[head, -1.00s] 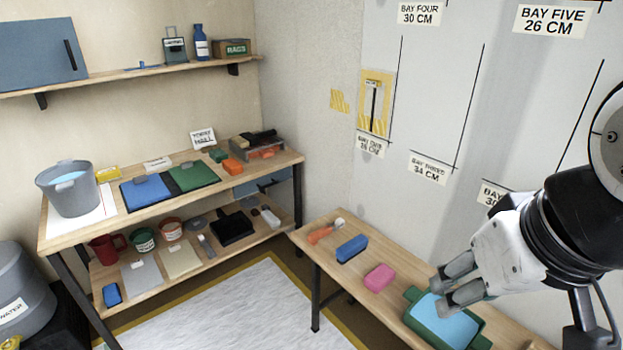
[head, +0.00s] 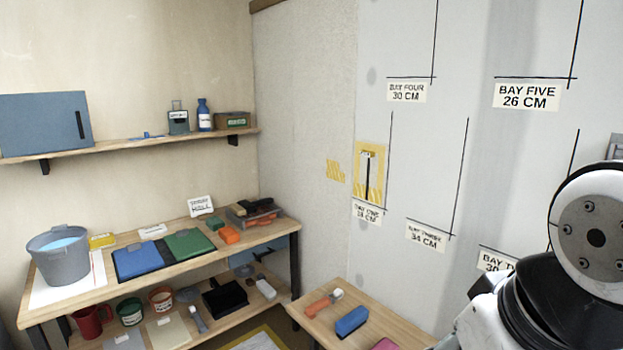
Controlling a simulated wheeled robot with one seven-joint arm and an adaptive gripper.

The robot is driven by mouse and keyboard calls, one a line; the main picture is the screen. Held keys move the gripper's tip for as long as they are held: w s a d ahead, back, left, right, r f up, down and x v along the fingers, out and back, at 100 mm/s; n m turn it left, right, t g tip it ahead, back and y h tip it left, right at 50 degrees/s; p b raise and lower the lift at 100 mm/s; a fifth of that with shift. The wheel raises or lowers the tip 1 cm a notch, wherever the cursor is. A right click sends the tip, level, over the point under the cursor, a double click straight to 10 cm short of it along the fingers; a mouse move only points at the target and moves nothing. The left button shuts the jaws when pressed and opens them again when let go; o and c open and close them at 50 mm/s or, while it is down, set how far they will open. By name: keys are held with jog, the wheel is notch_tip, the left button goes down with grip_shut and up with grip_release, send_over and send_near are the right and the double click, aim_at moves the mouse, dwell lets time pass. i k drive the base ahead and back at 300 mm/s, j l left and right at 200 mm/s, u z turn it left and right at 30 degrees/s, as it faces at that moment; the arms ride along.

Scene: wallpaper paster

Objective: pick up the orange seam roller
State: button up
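The orange seam roller (head: 318,307) lies on the low wooden bench (head: 374,320) at lower centre, near its far left end. It has an orange handle and a pale roller head that points up and right. My gripper's white body (head: 474,328) shows at the lower right edge, to the right of the roller and apart from it. Its fingers are below the picture, so I cannot see whether it is open or shut.
A blue block (head: 352,322) lies just right of the roller, and a pink block (head: 385,344) is cut off nearer me. A worktable with a grey bucket (head: 58,255), blue mat (head: 138,260) and green mat (head: 188,245) stands left. The marked wall rises behind the bench.

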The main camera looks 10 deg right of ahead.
aim_at(310, 312)
jog(key=j+z, duration=0.1)
jog(key=z, duration=0.4)
jog(key=i+j+z, duration=0.25)
jog(key=j, duration=0.15)
jog(key=j+z, duration=0.2)
jog(key=j, duration=0.25)
jog(key=i+j+z, duration=0.1)
jog(key=j+z, duration=0.15)
jog(key=j, duration=0.75)
jog(key=i+j, duration=0.15)
jog(key=j, duration=0.45)
